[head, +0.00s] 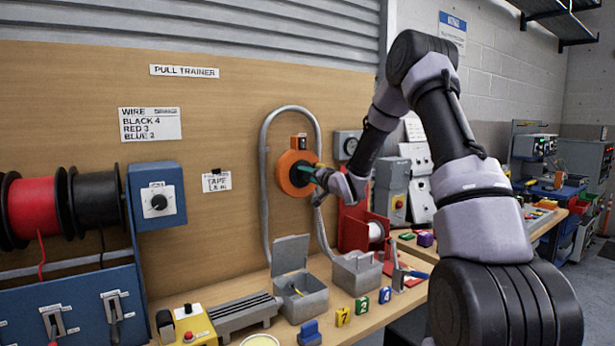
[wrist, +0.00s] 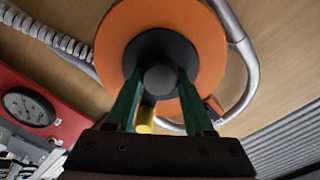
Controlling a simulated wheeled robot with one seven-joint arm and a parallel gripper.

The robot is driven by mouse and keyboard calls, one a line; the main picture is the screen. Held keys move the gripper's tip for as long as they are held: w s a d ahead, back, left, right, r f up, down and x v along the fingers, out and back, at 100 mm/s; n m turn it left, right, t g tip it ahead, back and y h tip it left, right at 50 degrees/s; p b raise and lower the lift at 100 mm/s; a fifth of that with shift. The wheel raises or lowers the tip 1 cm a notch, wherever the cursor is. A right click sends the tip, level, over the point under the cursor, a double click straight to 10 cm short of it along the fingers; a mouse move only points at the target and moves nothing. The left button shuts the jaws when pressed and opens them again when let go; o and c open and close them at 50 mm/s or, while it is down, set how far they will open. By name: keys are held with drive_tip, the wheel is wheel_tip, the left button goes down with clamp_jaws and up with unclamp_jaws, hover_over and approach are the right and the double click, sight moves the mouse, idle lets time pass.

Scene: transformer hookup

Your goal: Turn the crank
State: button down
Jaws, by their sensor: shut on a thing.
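The crank is an orange disc (head: 287,184) mounted on the wooden panel, with a dark round hub. It fills the top middle of the wrist view (wrist: 205,30). My gripper (head: 313,173) reaches it from the right. In the wrist view, the green fingers of my gripper (wrist: 160,84) stand on either side of a grey round knob (wrist: 160,77) in front of the hub and are shut on it. A small yellow part (wrist: 146,121) shows between the fingers below the knob. Parts of the hub are hidden behind the fingers.
A grey conduit (head: 266,165) loops around the disc. A red stand (head: 352,226) with a white spool is right of it. Grey open boxes (head: 303,303) and numbered blocks (head: 362,304) sit on the bench below. Wire spools (head: 35,205) hang at left.

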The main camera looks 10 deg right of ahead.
drive_tip(key=m, duration=0.5)
drive_tip(key=shift+d+f+m, duration=0.1)
drive_tip(key=shift+m, duration=0.2)
idle(0.5)
drive_tip(key=shift+c, duration=1.4)
unclamp_jaws()
drive_tip(key=v, duration=1)
drive_tip(key=shift+s, duration=0.4)
drive_tip(key=shift+d, duration=0.1)
